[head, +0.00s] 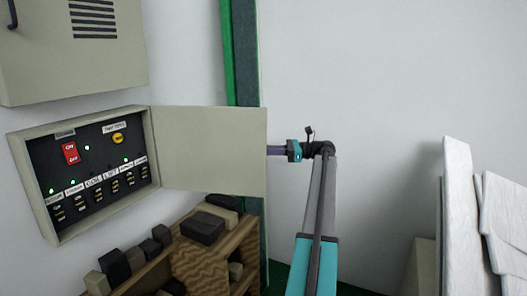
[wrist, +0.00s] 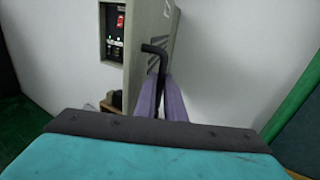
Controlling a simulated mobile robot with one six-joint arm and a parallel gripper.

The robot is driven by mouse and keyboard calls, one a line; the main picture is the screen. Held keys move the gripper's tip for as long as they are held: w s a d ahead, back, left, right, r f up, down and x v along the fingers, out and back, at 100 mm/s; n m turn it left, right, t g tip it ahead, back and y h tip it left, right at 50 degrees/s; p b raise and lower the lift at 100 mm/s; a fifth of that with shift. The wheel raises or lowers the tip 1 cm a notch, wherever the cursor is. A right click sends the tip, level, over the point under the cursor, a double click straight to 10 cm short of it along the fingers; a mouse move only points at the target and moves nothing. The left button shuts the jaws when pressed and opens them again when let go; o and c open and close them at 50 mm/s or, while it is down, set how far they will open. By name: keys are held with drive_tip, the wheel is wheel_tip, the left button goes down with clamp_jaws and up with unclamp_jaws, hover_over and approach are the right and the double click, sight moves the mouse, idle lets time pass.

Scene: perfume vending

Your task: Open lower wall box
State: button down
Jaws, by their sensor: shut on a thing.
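The lower wall box (head: 34,200) has its door (head: 212,150) swung wide open to the right. Inside is a dark panel with a red switch, a yellow button, green lights and several labelled switches. My gripper (head: 276,150) reaches to the door's right edge, its fingertips hidden behind the door in the head view. In the wrist view, the purple fingers of my gripper (wrist: 162,88) are closed on the black handle (wrist: 155,48) on the outer face of the vented door (wrist: 143,28). The dark panel (wrist: 114,40) shows to the left of the door.
An upper wall box (head: 85,55), shut, with a vent and a dark handle, hangs above. A wooden shelf (head: 200,262) with dark blocks stands below. A green post (head: 245,60) is behind the door. White slabs (head: 458,215) lean at the right. The wall between is clear.

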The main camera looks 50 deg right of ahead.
drive_tip(key=c, duration=2.2)
unclamp_jaws()
drive_tip(key=shift+w+a+r, duration=0.15)
drive_tip(key=shift+w+a, duration=0.05)
drive_tip(key=shift+a, duration=0.05)
drive_tip(key=o, duration=0.4)
drive_tip(key=shift+w+a, duration=0.1)
drive_tip(key=shift+w, duration=0.05)
drive_tip(key=shift+c, duration=0.2)
drive_tip(key=shift+s+d+f+b, duration=0.2)
drive_tip(key=shift+s+d+b, duration=0.1)
drive_tip(key=shift+s+d, duration=0.25)
drive_tip(key=b+v, duration=0.2)
drive_tip(key=v, duration=0.4)
drive_tip(key=shift+s, duration=0.2)
drive_tip(key=shift+w+r, duration=0.1)
drive_tip(key=shift+p+x, duration=1.05)
drive_tip(key=shift+x, duration=2.45)
drive_tip(key=shift+a, duration=0.1)
drive_tip(key=shift+f, duration=0.2)
